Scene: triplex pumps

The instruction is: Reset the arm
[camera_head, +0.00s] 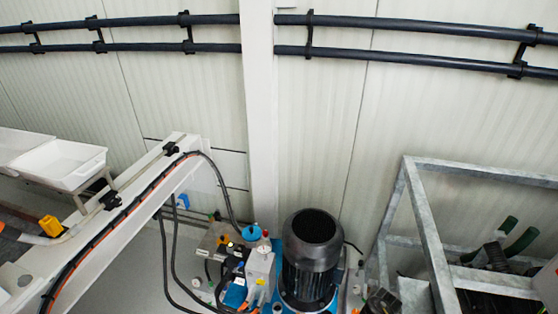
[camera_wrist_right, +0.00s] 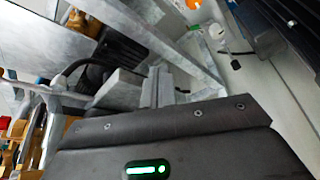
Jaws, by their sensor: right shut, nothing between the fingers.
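My right gripper (camera_wrist_right: 157,86) shows in the right wrist view. Its dark housing with a lit green strip fills the bottom, and its grey fingers point up the picture, shut with nothing between them. A grey metal frame lies behind the fingers. My right gripper cannot be made out in the head view. My left gripper is in neither view. In the head view a large black motor (camera_head: 312,256) stands upright at the bottom centre, beside a pump unit with a grey box (camera_head: 261,270) and blue parts.
A galvanized metal frame (camera_head: 431,228) stands at right, with dark green hoses in it. A white beam (camera_head: 125,222) with cables slants across the left. A white tray (camera_head: 65,163) is at far left. Dark pipes (camera_head: 120,47) run along the wall.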

